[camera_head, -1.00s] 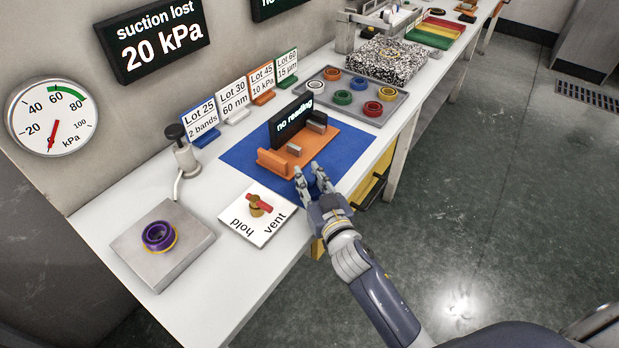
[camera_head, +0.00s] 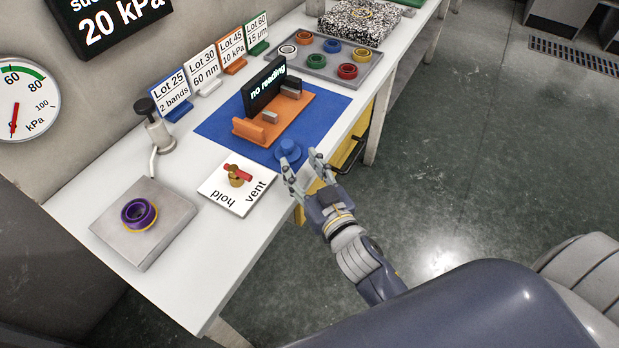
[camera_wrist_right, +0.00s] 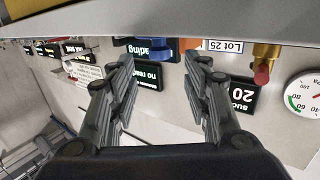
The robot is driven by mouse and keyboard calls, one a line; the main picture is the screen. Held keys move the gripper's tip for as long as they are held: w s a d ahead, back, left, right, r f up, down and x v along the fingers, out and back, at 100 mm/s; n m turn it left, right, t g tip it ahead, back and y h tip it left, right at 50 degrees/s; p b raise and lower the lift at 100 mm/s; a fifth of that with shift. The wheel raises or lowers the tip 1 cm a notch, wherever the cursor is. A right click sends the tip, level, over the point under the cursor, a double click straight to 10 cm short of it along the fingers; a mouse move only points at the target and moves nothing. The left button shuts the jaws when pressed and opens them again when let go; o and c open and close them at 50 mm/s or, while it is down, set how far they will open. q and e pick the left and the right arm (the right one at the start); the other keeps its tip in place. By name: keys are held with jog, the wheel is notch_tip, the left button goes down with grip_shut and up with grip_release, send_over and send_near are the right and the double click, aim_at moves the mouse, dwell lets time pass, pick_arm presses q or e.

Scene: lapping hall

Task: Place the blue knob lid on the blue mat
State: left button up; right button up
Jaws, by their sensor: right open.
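The blue knob lid (camera_head: 289,149) sits knob up on the blue mat (camera_head: 333,104), close to the mat's front edge and in front of the orange fixture. My right gripper (camera_head: 300,162) is open and empty, just on the near side of the lid. Its two fingers are spread and apart from each other. In the right wrist view the open fingers (camera_wrist_right: 166,80) have nothing between them, and the table edge runs across the top. My left gripper is not in view.
An orange fixture (camera_head: 303,112) with a black display (camera_head: 265,86) stands on the mat. A vent/hold valve plate (camera_head: 215,190) lies left of the gripper. A grey block (camera_head: 165,222) holds a purple ring. A tray (camera_head: 318,62) of coloured rings is behind.

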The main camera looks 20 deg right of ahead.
jog(key=shift+s+d+r, duration=0.15)
jog(key=shift+s, duration=1.65)
